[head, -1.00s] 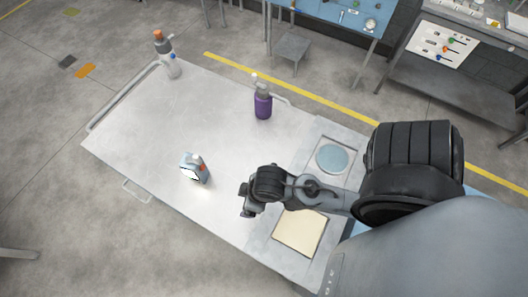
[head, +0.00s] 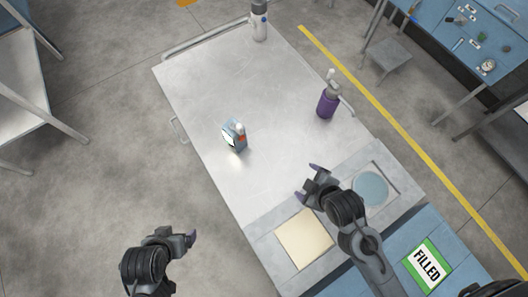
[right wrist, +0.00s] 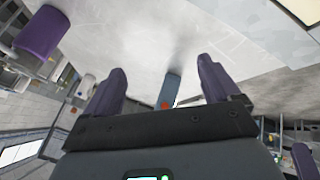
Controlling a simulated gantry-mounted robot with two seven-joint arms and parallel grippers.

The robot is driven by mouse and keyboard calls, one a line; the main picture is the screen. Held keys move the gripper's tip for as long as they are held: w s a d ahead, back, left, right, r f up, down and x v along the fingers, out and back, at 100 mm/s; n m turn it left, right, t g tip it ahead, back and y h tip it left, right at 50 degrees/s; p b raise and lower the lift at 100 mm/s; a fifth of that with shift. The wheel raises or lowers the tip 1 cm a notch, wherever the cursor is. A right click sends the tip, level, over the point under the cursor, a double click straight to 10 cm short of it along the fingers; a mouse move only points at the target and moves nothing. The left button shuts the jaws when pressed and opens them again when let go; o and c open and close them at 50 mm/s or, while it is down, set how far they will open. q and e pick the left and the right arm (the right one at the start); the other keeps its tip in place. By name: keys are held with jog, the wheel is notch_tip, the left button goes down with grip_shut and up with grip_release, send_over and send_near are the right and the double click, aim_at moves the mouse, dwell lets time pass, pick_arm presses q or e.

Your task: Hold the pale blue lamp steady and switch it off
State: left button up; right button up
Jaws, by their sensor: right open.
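The pale blue lamp (head: 235,131) stands on the metal table, left of its middle in the head view. It has a white face and an orange-red part, and a bright glow lies on the table before it. My right gripper (head: 308,184) is open and empty, to the lower right of the lamp and apart from it. In the right wrist view the lamp (right wrist: 172,86) shows beyond the gap between the open purple fingers (right wrist: 161,68). My left gripper (head: 188,240) is off the table at the lower left, far from the lamp; its opening is unclear.
A purple bottle (head: 327,104) stands near the table's right edge, also large in the right wrist view (right wrist: 40,34). A grey-white bottle (head: 259,22) stands at the far end.

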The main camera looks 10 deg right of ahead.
aim_at(235, 134)
jog(key=w+a+f+n+t+y+b, duration=0.1)
jog(key=w+a+f+n+t+y, duration=0.1)
jog(key=n, duration=0.6)
jog(key=w+a+f+n+t+y+b, duration=0.1)
jog(key=w+a+f+n+t, duration=0.1)
jog(key=w+a+n, duration=0.3)
jog(key=w+a+f+n+t+y+b, duration=0.1)
jog(key=w+a+f+n+t+y, duration=0.1)
jog(key=a+n, duration=0.5)
jog(key=shift+w+n+t+y, duration=0.15)
jog(key=shift+n+t, duration=0.25)
jog(key=shift+n, duration=0.65)
jog(key=shift+w+n+t+y, duration=0.1)
jog(key=shift+w+n+t, duration=0.25)
jog(key=shift+n, duration=0.65)
jog(key=shift+w+n+t+y, duration=0.15)
jog(key=shift+n+t, duration=0.3)
jog(key=shift+n, duration=0.6)
jog(key=w+n, duration=0.1)
jog(key=n, duration=0.1)
jog(key=w+d+n+y+b, duration=0.1)
jog(key=w+n+y, duration=0.1)
jog(key=w+n, duration=0.1)
jog(key=shift+d+n, duration=0.3)
jog(key=shift+d, duration=0.05)
jog(key=shift+w+a+r+b, duration=0.1)
jog(key=shift+w+b, duration=0.2)
jog(key=shift+w, duration=0.15)
jog(key=x, duration=1)
jog(key=shift+a+r, duration=0.1)
